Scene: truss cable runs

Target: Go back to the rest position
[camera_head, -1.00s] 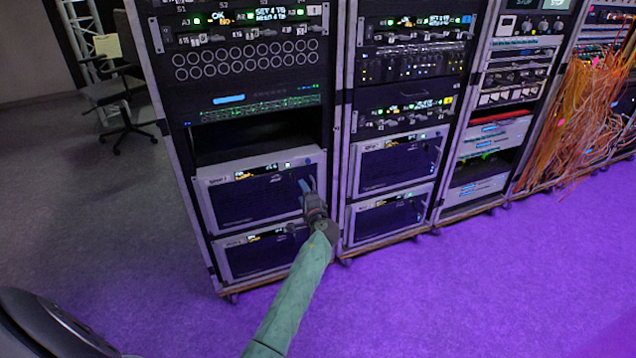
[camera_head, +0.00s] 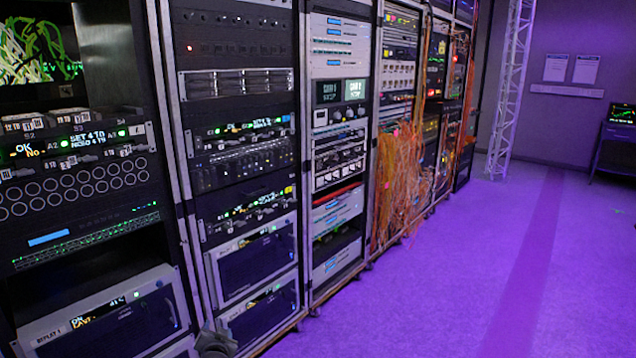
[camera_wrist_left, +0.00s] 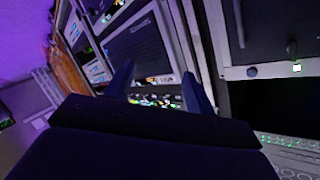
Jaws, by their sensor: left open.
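My left gripper (camera_head: 215,342) shows only as a small dark grey part at the bottom edge of the head view, in front of the seam between the two nearest racks. In the left wrist view its two dark fingers (camera_wrist_left: 158,86) stand apart with nothing between them. Behind them are rack fronts, seen tilted. The near rack (camera_head: 75,235) carries a unit with a dark front panel (camera_head: 125,325) low down. My right gripper is not in view.
A row of equipment racks runs from the left into the distance. Orange cables (camera_head: 400,185) hang from one farther along. A white truss tower (camera_head: 510,90) stands at the back, with a screen (camera_head: 622,114) at the right. The purple floor (camera_head: 470,280) is clear.

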